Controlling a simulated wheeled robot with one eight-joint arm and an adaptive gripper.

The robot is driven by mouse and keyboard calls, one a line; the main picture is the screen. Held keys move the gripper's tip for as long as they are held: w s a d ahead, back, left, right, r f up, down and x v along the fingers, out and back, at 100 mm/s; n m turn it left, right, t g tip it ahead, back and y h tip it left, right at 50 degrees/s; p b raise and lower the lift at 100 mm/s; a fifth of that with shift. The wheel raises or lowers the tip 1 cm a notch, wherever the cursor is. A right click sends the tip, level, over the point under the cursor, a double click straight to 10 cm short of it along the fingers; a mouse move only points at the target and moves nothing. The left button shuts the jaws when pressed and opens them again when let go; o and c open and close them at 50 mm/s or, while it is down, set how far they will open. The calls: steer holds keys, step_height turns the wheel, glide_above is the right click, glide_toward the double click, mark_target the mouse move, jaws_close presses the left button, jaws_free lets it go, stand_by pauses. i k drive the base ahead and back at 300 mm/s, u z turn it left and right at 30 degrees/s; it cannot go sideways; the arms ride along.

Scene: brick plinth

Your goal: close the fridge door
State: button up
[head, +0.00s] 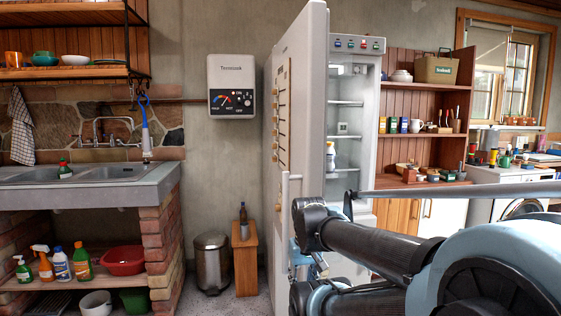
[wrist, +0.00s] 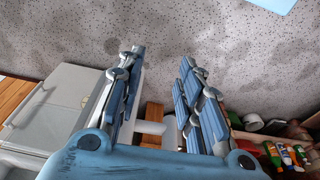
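The tall white fridge door (head: 306,120) stands open in the head view, with its edge toward me and several small items on its left face. A pale upright handle (head: 285,200) shows low on that face. The lit fridge interior (head: 345,115) with its shelves is open to the right. My gripper (head: 312,262) is low beside the door edge, partly hidden by my arm. In the wrist view my gripper (wrist: 158,85) has its two blue fingers spread apart. A white part (wrist: 168,135) shows between their bases; I cannot tell whether they touch it.
A wooden stool (head: 246,258) with a bottle and a metal bin (head: 211,262) stand left of the door. A brick-legged sink counter (head: 100,178) is farther left. A wooden shelf unit (head: 430,105) stands right of the fridge. The wrist view shows speckled floor (wrist: 230,40) that is mostly clear.

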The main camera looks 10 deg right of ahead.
mark_target(300, 61)
steer(key=z, duration=0.25)
steer(key=k, duration=0.9)
steer(key=u, duration=0.25)
